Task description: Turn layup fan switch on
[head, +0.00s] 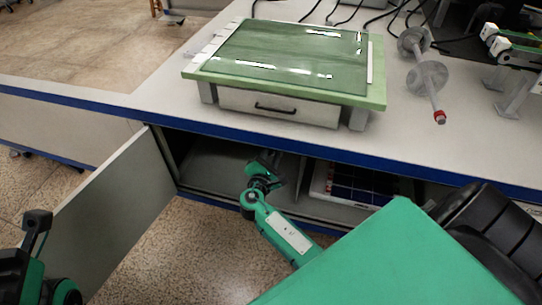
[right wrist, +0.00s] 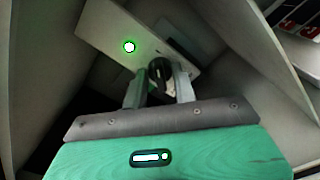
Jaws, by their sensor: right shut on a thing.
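A pale switch panel (right wrist: 110,28) is inside the open cabinet under the bench, in the right wrist view. It carries a round light (right wrist: 129,46) with a bright white centre and a green rim, and a dark knob (right wrist: 160,72), which I take as the fan switch. My right gripper (right wrist: 159,88) is shut on this knob, one finger on each side. The knob's exact angle is hard to read. In the head view my right gripper (head: 265,163) reaches into the cabinet, and the panel is hidden. My left gripper (head: 38,222) is partly seen at the lower left, away from the cabinet.
The cabinet door (head: 115,215) stands open on the left. A solar panel (head: 360,185) lies in the compartment to the right. On the bench is a green-framed layup table (head: 290,60) with a drawer (head: 280,105). A grey spool stand (head: 427,78) is to its right.

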